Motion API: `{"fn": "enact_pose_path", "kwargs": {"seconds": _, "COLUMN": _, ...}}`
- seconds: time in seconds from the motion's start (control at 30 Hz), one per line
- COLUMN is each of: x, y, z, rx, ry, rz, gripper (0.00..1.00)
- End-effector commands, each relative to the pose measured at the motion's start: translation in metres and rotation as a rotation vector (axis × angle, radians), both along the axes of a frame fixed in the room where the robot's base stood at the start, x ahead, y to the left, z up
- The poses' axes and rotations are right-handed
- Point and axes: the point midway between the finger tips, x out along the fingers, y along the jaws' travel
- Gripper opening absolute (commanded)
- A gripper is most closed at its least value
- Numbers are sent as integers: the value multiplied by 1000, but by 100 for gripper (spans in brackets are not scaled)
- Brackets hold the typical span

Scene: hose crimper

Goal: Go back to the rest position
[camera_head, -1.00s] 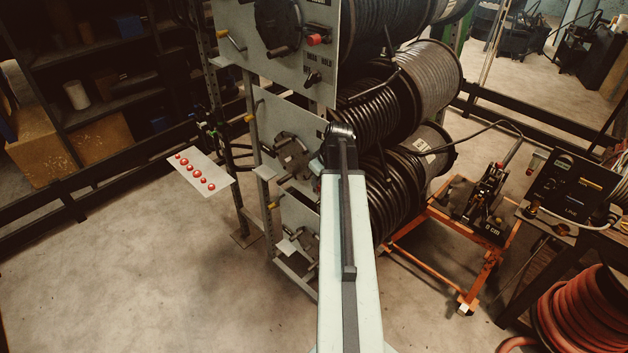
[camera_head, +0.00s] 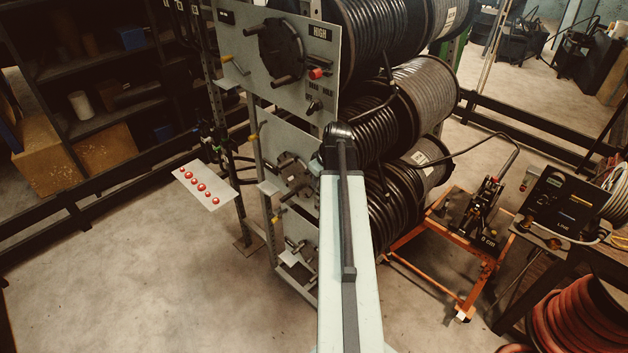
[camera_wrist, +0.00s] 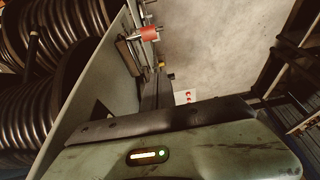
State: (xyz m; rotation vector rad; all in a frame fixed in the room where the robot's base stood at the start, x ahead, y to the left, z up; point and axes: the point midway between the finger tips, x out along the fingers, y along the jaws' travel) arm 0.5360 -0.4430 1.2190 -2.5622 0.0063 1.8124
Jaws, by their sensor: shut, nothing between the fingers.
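My pale arm reaches forward up the middle of the head view, in front of a rack of hose reels (camera_head: 425,85). Its far end hides my gripper there. In the wrist view my gripper (camera_wrist: 158,90) shows as a narrow dark pair of fingers beyond the grey-green wrist housing. The fingers are together with nothing seen between them. A grey panel (camera_wrist: 100,85) of the rack stands close to the left of them, with a red handle (camera_wrist: 149,33) above. I cannot tell if the fingers touch the panel.
Upper panel (camera_head: 240,65) carries a black wheel and red knob (camera_head: 318,73). A white plate with red buttons (camera_head: 190,176) sticks out left of the rack. An orange stand (camera_head: 415,240) and a red hose reel (camera_head: 580,315) stand right. Floor at left is clear.

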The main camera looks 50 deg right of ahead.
Motion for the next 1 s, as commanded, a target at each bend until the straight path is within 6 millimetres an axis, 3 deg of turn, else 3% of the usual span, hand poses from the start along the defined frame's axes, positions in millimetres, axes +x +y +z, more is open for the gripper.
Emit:
{"fn": "enact_pose_path", "kwargs": {"seconds": 0.03, "x": -2, "y": 0, "z": 11, "rx": 0, "ry": 0, "rz": 0, "gripper": 0}}
{"fn": "enact_pose_path", "kwargs": {"seconds": 0.1, "x": -4, "y": 0, "z": 13, "rx": 0, "ry": 0, "rz": 0, "gripper": 0}}
{"fn": "enact_pose_path", "kwargs": {"seconds": 0.67, "x": 1, "y": 5, "z": 4, "rx": 0, "ry": -1, "rz": 11, "gripper": 0}}
{"fn": "enact_pose_path", "kwargs": {"seconds": 0.77, "x": 26, "y": 35, "z": -20, "rx": 1, "ry": -1, "rz": 70, "gripper": 0}}
{"fn": "enact_pose_path", "kwargs": {"seconds": 0.87, "x": 68, "y": 97, "z": -59, "rx": 1, "ry": -1, "rz": 185, "gripper": 0}}
{"fn": "enact_pose_path", "kwargs": {"seconds": 1.0, "x": 107, "y": 205, "z": -114, "rx": -10, "ry": 19, "rz": 364, "gripper": 0}}
